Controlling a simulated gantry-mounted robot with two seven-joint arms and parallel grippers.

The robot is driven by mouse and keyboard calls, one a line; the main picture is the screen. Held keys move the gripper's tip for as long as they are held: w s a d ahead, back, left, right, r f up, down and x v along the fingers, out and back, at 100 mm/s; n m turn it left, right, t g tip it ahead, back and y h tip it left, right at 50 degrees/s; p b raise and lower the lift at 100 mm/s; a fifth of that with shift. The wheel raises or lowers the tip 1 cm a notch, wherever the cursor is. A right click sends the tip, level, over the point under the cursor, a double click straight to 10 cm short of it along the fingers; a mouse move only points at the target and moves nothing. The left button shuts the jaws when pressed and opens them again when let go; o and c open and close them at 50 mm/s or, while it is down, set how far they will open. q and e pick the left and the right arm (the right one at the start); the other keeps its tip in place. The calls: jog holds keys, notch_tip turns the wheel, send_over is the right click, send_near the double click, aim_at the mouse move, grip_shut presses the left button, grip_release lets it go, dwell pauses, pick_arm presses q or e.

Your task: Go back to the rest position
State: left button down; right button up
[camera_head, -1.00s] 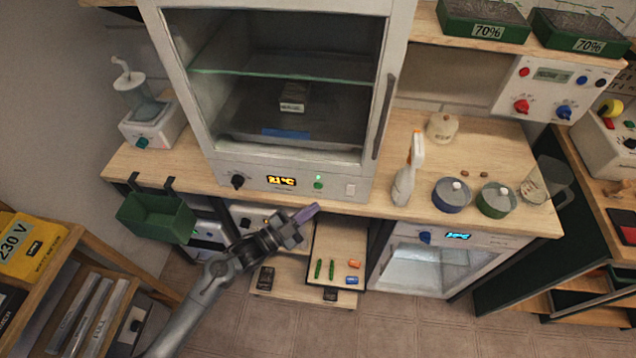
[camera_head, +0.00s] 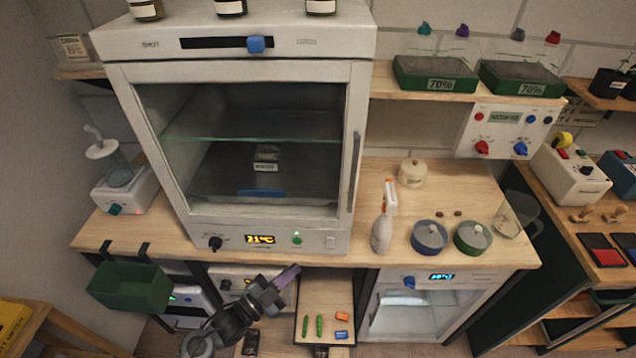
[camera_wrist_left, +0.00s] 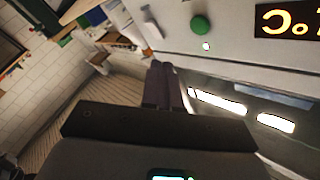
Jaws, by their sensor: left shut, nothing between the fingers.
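My left gripper (camera_head: 286,277) is in front of the bench, below the front panel of the glass-doored cabinet (camera_head: 152,243) and beside the pulled-out drawer (camera_head: 326,288). Its fingers are together and hold nothing. The left wrist view shows the shut fingers (camera_wrist_left: 163,85) with the cabinet's panel, green button and orange display close beyond them. My right gripper is not in view.
The open drawer holds green, orange and blue small items. A green bin (camera_head: 130,288) hangs from the bench edge at the left. A spray bottle (camera_head: 382,228) and two round pots (camera_head: 429,236) stand on the bench top at the right.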

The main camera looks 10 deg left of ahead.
pick_arm(q)
jog(key=s+d+f+n+g+y, duration=0.25)
jog(key=s+f, duration=0.25)
jog(key=s, duration=0.6)
jog(key=s+a+r+n+g+y, duration=0.1)
jog(key=s+a+n+g+y, duration=0.35)
jog(key=s, duration=0.35)
jog(key=s+a+r+n+g+y, duration=0.1)
jog(key=s+a+n+g+y, duration=0.2)
jog(key=s+n+g, duration=0.4)
notch_tip(320, 180, up, 14)
jog(key=s+m+t+p, duration=0.1)
jog(key=m+p, duration=0.1)
jog(key=p, duration=1.2)
jog(key=shift+d+f, duration=0.2)
jog(key=shift+d, duration=0.05)
jog(key=shift+s, duration=0.1)
